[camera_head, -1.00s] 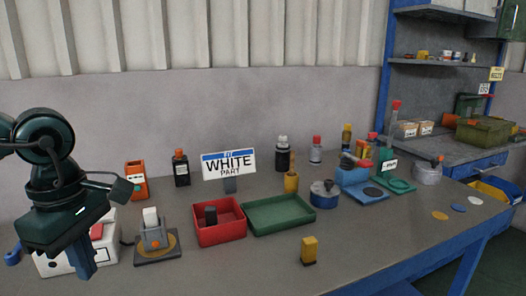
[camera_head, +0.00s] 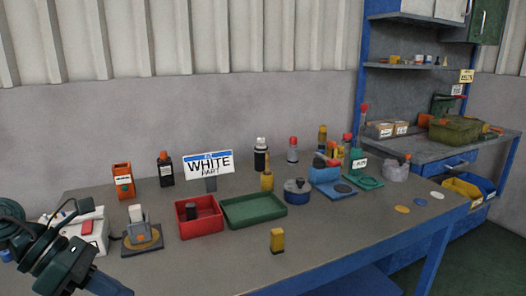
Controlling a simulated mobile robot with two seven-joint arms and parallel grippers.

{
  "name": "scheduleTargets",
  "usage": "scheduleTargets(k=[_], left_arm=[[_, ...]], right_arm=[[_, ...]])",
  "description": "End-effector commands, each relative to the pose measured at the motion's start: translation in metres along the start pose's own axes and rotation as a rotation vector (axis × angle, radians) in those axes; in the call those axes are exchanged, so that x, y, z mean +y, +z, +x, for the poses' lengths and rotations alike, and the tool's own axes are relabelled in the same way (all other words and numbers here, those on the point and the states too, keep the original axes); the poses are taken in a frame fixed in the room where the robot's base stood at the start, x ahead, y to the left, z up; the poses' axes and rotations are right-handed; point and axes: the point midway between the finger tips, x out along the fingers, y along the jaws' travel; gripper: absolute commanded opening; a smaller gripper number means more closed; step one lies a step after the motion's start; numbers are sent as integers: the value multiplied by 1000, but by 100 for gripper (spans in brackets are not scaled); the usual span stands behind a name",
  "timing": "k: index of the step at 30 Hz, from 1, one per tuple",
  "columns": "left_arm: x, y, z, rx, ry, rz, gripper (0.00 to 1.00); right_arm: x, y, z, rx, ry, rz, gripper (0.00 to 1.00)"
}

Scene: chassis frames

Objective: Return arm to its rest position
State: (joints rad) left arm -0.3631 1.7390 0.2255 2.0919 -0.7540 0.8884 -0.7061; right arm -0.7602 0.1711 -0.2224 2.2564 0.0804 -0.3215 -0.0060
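My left arm comes in at the lower left, low in front of the bench's left end. Its gripper (camera_head: 112,288) points down and to the right and is partly cut off by the bottom edge. A blue finger part shows, but I cannot tell whether it is open or shut, and I see nothing held in it. The arm partly hides a white box with a red patch (camera_head: 87,227). My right gripper is not in view.
A yellow block (camera_head: 277,240) stands at the front.

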Motion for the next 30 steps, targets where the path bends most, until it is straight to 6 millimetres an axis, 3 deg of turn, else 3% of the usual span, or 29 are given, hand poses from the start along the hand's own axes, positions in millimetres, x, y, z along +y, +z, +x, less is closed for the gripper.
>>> scheduleTargets(k=[4, 8, 16, 20, 26, 27, 30], left_arm=[[10, 8, 10, -374, -68, -418, 0], [26, 2, 19, -660, -130, -818, 0], [46, -53, 63, -1119, -286, -1733, 0], [32, -85, 104, -1252, -371, -2189, 0], [-14, -112, 172, -1313, -492, -2809, 0], [-23, -113, 183, 1243, 486, 2757, 0], [-40, -114, 201, 1122, 472, 2659, 0]], right_arm=[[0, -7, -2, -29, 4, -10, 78], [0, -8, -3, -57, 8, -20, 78], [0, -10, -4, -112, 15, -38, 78], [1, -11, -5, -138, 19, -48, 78], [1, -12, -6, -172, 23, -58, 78], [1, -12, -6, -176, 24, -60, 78], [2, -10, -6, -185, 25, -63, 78]])
